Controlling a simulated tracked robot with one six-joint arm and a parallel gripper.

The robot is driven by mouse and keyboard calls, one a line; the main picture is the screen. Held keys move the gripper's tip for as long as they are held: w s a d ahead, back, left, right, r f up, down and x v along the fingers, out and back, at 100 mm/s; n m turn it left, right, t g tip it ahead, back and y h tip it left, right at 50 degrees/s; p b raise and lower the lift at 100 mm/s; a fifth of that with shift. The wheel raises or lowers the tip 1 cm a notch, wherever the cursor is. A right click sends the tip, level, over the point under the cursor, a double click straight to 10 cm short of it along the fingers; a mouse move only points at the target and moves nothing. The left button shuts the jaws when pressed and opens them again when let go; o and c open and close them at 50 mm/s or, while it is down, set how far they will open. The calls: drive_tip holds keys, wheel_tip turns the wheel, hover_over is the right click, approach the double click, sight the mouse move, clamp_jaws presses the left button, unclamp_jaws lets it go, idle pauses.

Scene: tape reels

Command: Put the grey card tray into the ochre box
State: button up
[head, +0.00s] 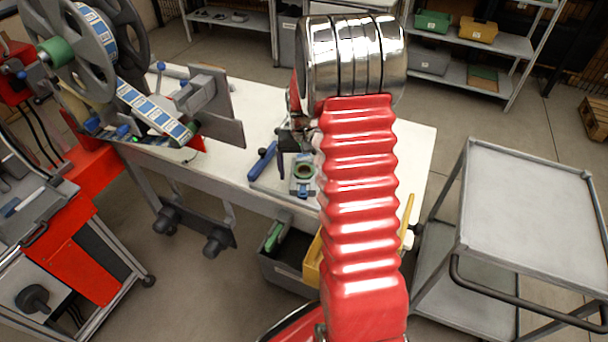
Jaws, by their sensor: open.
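My gripper (293,160) is open over the white table, with its dark fingers partly hidden behind my red arm. Below and beside it lies a flat grey tray (268,188), likely the card tray, partly covered by my arm. I cannot tell whether the fingers touch it. An ochre box (313,262) stands low at the table's front, mostly hidden by my arm. Another ochre bin (478,30) sits on the back shelf; which is meant is unclear.
A blue-handled tool (262,161) lies left of my gripper. A reel machine (110,80) with label tape fills the table's left. A dark grey bin (285,272) stands beside the low ochre box. A grey trolley (530,205) with a bare top is at right.

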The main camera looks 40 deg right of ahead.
drive_tip(key=shift+f, duration=1.3)
drive_tip(key=shift+c, duration=0.5)
drive_tip(key=c, duration=1.2)
drive_tip(key=shift+d+r, duration=0.1)
wheel_tip(320, 180, up, 10)
drive_tip(key=shift+f, duration=0.1)
